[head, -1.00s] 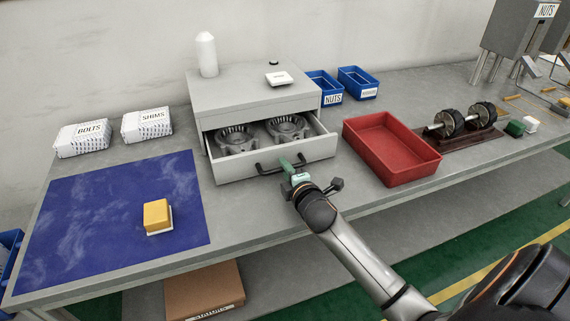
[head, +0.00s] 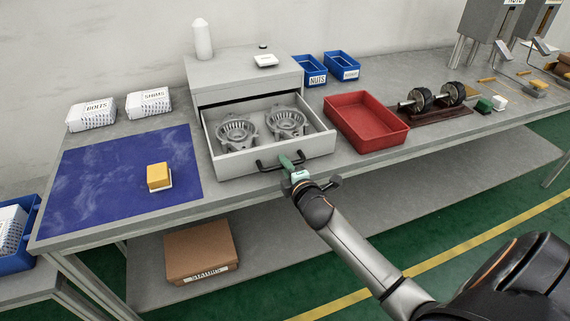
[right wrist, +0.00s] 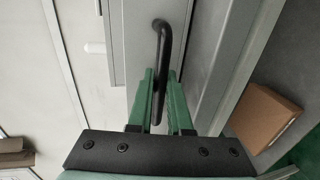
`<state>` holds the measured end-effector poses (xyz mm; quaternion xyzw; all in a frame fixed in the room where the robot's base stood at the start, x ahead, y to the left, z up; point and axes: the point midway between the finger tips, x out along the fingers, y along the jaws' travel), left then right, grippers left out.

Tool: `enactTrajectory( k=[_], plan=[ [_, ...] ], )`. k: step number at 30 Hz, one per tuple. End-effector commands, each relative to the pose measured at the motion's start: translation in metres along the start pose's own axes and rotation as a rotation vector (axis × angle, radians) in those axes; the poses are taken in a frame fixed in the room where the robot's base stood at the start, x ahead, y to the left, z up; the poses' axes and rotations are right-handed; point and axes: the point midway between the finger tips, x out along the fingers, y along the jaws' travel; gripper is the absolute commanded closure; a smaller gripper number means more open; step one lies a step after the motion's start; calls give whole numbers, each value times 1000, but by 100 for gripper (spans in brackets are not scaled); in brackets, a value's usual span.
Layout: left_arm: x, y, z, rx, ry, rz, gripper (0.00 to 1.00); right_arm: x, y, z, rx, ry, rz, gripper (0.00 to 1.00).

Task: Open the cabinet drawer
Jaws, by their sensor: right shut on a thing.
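The grey cabinet (head: 243,73) stands at the back of the bench. Its drawer (head: 236,163) is pulled well out, with two round metal housings (head: 262,127) inside. A black bar handle (head: 268,166) is on the drawer front. My right gripper (head: 287,163) is at the right part of the handle. In the right wrist view its green fingers (right wrist: 162,98) are on either side of the black handle (right wrist: 162,50), shut on it. My left gripper does not show.
A red tray (head: 366,124) stands right of the drawer. A blue mat (head: 100,195) with a yellow block (head: 158,176) lies to the left. Blue bins (head: 342,66) stand behind. A cardboard box (head: 200,255) lies on the lower shelf.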

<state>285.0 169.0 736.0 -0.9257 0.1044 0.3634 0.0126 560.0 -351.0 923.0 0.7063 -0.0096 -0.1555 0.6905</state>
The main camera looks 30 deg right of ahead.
Motion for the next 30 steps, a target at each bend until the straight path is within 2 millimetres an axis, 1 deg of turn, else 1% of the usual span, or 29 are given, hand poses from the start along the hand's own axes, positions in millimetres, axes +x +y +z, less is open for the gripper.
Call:
enactTrajectory(
  k=[11, 12, 19, 20, 27, 30],
  plan=[
    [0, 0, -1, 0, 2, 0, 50, 0, -1, 1, -1, -2, -1, 100],
    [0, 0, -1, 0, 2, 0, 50, 0, 0, 1, -1, -2, -1, 82],
    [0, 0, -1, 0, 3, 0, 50, 0, 0, 1, -1, -1, 0, 56],
    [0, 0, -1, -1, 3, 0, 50, 0, 0, 0, -1, -1, 0, 54],
    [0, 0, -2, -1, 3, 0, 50, 0, 0, 0, -1, 0, 1, 54],
    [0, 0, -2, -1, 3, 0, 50, -4, 0, 0, -1, 0, 1, 54]
  ],
)
